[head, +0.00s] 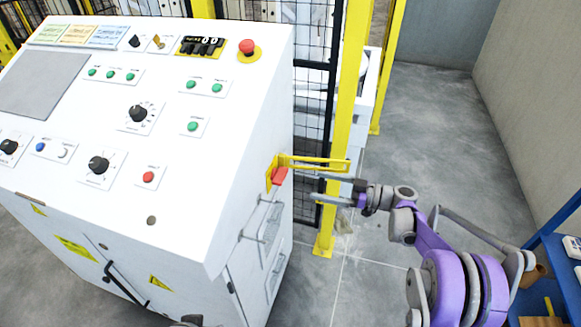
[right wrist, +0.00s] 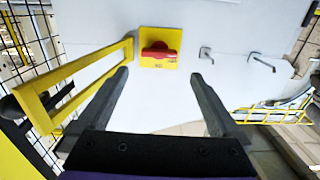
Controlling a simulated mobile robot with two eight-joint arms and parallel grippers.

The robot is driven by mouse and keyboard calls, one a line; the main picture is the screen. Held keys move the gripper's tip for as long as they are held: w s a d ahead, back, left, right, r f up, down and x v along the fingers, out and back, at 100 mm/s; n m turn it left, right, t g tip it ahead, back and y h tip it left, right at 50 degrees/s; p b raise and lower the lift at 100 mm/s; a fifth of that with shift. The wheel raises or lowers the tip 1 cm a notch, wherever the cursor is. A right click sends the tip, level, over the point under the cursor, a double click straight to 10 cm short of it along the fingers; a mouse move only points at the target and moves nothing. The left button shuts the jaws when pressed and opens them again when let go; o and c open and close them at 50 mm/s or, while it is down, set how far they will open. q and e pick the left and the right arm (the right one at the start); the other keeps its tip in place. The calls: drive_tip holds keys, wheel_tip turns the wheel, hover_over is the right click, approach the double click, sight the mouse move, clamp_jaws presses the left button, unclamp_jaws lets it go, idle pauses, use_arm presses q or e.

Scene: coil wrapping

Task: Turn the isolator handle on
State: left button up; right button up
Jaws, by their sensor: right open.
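The isolator handle (head: 279,175) is a red grip on a yellow plate (head: 270,171), on the right side wall of the white control cabinet (head: 235,150). In the right wrist view the red handle (right wrist: 159,56) lies crosswise on its square yellow plate (right wrist: 160,34). My right gripper (head: 316,188) is open, empty and to the right of the handle, apart from it. In the right wrist view its two fingers (right wrist: 160,76) point toward the plate, with the handle between and beyond their tips.
A yellow slotted bar (head: 320,163) sticks out beside the handle, close to my right gripper; it is left of the fingers in the right wrist view (right wrist: 75,78). Metal pulls (head: 270,222) sit lower on the cabinet side. Black mesh fence and a yellow post (head: 345,110) stand behind. A blue shelf (head: 545,260) is at right.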

sight(279, 176)
drive_tip(key=x, duration=1)
drive_tip(key=shift+a, duration=0.3)
drive_tip(key=shift+w+r, duration=0.15)
drive_tip(key=c, duration=1.1)
